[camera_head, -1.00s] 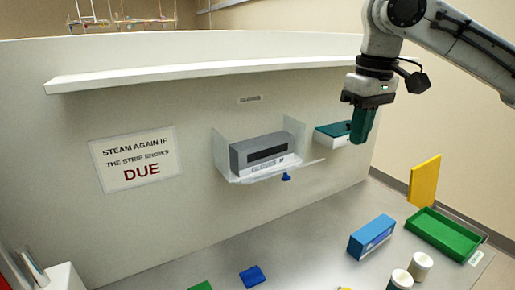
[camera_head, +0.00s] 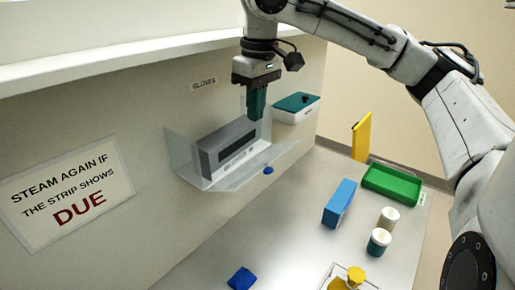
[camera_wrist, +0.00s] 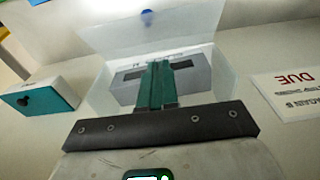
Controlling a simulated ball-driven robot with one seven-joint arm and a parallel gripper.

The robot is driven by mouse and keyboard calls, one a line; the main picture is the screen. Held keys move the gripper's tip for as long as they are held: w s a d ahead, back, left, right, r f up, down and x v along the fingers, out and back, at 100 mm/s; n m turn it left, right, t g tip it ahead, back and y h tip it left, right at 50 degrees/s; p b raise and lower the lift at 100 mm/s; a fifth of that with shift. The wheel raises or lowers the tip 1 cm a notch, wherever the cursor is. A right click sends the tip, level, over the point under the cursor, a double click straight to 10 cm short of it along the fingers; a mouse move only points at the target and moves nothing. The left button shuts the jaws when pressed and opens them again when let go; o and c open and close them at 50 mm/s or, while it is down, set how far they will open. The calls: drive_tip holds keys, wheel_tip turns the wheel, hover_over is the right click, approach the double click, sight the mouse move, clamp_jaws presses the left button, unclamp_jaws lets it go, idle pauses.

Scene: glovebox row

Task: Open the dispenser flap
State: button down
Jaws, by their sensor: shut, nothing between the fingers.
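The glove dispenser is a clear holder (camera_head: 180,158) on the wall around a grey box (camera_head: 228,146) with a dark slot. A clear panel, apparently the flap (camera_head: 278,154), slopes outward from the holder's lower front, with a blue knob (camera_head: 268,170) near its edge. The box front looks uncovered. The wrist view shows the grey box (camera_wrist: 197,76) behind my fingers and a clear panel (camera_wrist: 150,28) beyond it. My gripper (camera_head: 255,117), with green fingers, is shut and empty. It points down, above and near the box's right end; contact cannot be told.
A white box with a teal lid (camera_head: 296,108) sits right of the dispenser. A shelf (camera_head: 120,55) runs above.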

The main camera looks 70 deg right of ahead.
hover_over(261, 164)
drive_tip(key=w, duration=0.2)
drive_tip(key=f, duration=0.6)
drive_tip(key=shift+s+f, duration=0.2)
drive_tip(key=shift+f, duration=0.2)
drive_tip(key=shift+s+a+f+p, duration=0.1)
drive_tip(key=shift+s+f+p, duration=0.45)
drive_tip(key=shift+f, duration=0.45)
drive_tip(key=shift+s+a+f, duration=0.1)
drive_tip(key=shift+s+f, duration=0.3)
drive_tip(key=shift+f, duration=0.3)
drive_tip(key=shift+f, duration=0.1)
